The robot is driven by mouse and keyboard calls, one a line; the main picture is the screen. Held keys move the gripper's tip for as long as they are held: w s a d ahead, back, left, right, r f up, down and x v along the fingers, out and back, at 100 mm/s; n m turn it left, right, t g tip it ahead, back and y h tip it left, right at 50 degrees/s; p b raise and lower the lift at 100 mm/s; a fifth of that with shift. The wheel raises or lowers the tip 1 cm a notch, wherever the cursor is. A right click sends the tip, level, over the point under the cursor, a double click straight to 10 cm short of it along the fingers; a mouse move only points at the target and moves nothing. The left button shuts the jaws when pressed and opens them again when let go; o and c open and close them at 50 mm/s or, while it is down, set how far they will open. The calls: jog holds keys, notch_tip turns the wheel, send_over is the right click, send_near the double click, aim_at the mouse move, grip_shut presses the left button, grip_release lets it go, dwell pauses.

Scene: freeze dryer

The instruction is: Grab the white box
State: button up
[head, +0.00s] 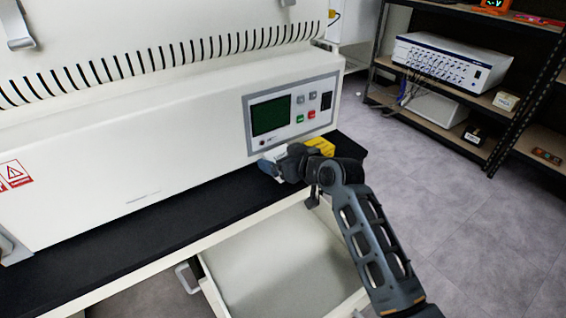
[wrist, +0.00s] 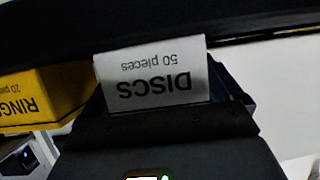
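The white box (wrist: 153,73), with "DISCS 50 pieces" printed upside down in the wrist view, is close in front of my gripper. Dark blue finger parts show at both sides of it. In the head view my gripper (head: 273,163) is at the black worktop below the control panel, and it hides most of the white box. Whether the fingers press on the box or only stand around it cannot be told. The box's lower part is hidden behind the gripper body in the wrist view.
A yellow box (head: 321,146), marked "RINGS" in the wrist view (wrist: 42,97), stands right beside the white box. The white machine (head: 150,130) rises behind the black worktop (head: 130,240). An open drawer (head: 270,262) juts out below my arm. Shelves (head: 445,127) stand at right.

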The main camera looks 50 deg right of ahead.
jog(key=c, duration=0.7)
jog(key=shift+c, duration=0.3)
